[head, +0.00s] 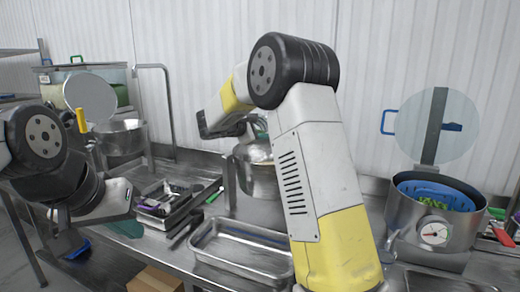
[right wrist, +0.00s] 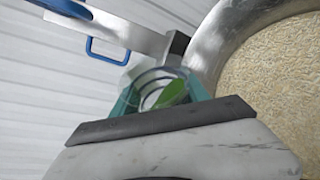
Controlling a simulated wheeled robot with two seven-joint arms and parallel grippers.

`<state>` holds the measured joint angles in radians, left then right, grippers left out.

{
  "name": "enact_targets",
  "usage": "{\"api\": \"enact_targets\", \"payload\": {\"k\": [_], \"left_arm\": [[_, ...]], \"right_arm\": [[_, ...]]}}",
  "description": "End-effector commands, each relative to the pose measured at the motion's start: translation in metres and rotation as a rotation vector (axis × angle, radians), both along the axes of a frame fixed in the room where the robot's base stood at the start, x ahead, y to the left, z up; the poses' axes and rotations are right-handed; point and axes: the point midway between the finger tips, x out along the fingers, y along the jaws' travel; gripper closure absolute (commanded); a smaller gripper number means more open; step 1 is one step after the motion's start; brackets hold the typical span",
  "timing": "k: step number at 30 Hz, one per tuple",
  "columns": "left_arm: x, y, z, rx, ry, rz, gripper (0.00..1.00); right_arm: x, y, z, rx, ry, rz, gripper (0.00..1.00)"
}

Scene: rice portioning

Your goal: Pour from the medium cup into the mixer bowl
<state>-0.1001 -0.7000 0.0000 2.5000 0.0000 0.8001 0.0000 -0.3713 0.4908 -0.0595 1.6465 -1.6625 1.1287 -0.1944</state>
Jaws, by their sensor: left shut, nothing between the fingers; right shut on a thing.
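My right gripper (head: 262,128) is shut on the medium cup (right wrist: 155,88), a small pale ringed cup with a green part, seen between the teal fingers in the right wrist view. My arm and gripper mostly hide the cup in the head view, and I cannot tell its tilt or contents. A round steel bowl (head: 258,182), which I take as the mixer bowl, stands just below my right gripper. In the right wrist view, a steel rim (right wrist: 215,50) surrounds beige grain, to the right of the cup. My left gripper (head: 127,228) is shut and empty at the left, low by the counter.
A steel pan (head: 240,229) lies in front of the bowl. A tray of utensils (head: 165,205) is left of it. A steel pot (head: 407,215) with a blue basket and gauge stands at the right. Another steel pot (head: 121,121) stands at the back left.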

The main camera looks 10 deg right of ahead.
Motion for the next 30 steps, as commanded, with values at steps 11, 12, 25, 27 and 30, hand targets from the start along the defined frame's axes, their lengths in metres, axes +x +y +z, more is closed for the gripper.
{"api": "enact_targets", "payload": {"k": [11,12,25,27,30], "left_arm": [[0.0,0.0,0.0,0.0,0.0,0.0,1.0],[0.0,0.0,0.0,0.0,0.0,0.0,1.0],[0.0,0.0,0.0,0.0,0.0,0.0,1.0],[0.0,0.0,0.0,0.0,0.0,0.0,1.0],[0.0,0.0,0.0,0.0,0.0,0.0,1.0]], "right_arm": [[-0.0001,-0.0002,0.0031,0.022,-0.045,-0.001,0.97],[0.0,-0.0001,0.0034,0.024,-0.051,0.0,0.97],[-0.0001,-0.0002,0.0067,0.051,-0.103,0.0,0.97],[-0.0002,-0.0002,0.0071,0.055,-0.111,0.0,0.97],[-0.0004,-0.0003,0.0078,0.061,-0.123,-0.001,0.97]]}}
